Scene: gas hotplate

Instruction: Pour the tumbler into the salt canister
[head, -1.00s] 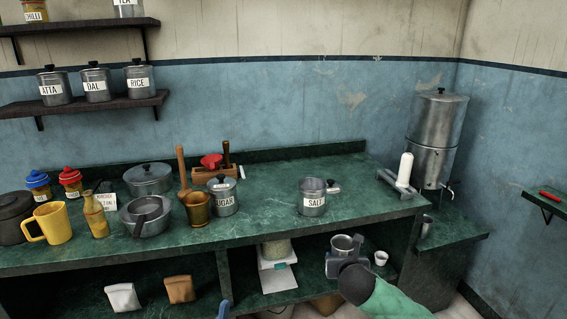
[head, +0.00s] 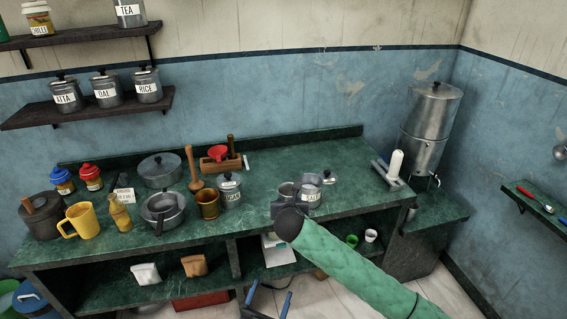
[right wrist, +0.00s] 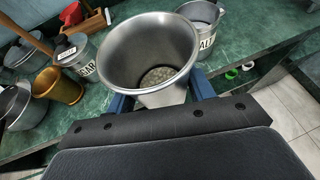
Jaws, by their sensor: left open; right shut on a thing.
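The steel tumbler (head: 287,191) is held off the counter in my right gripper (head: 282,209), close to the left of the salt canister (head: 313,196). In the right wrist view the blue fingers close around the tumbler (right wrist: 150,40), and a pale grainy content (right wrist: 158,76) shows at its bottom. The tumbler looks near upright. The salt canister (right wrist: 205,38) stands behind it to the right, its top apparently open. A lid (head: 328,178) lies beside it on the counter. My left gripper (head: 267,302) is open and empty at the bottom edge, below the counter.
The sugar canister (head: 229,192), brass mortar (head: 208,205) and a steel pan (head: 162,212) stand left of the tumbler. A stand with a white roll (head: 394,168) is at the right.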

